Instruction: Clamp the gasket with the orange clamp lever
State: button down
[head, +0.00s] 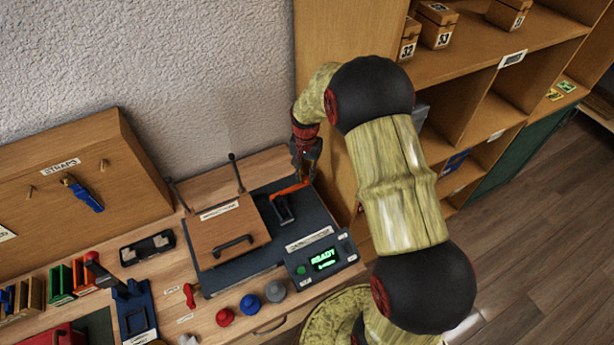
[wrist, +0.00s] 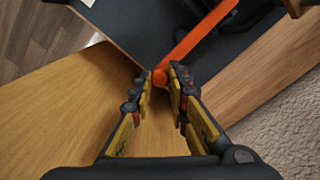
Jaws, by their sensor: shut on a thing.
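The orange clamp lever (head: 288,190) stands at the right of the dark fixture base (head: 318,228) in the head view. In the wrist view the orange lever (wrist: 196,44) runs from the upper right down to a round end between my fingertips. My gripper (wrist: 160,78) is shut on that end of the lever. In the head view my gripper (head: 306,172) is small and partly dark against the bench edge. The gasket cannot be made out in either view.
A wooden lid (head: 228,238) with a black handle lies left of the lever. A control box (head: 322,260) showing "READY" stands in front. Red, blue and grey knobs (head: 249,304) line the bench front. A wooden cabinet side (head: 335,190) is close on the right of my gripper.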

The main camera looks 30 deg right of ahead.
jog(key=shift+w, duration=0.1)
jog(key=c, duration=1.7)
grip_release()
jog(key=shift+r, duration=0.1)
notch_tip(320, 180, up, 12)
jog(key=shift+f, duration=0.1)
jog(key=shift+n, duration=0.3)
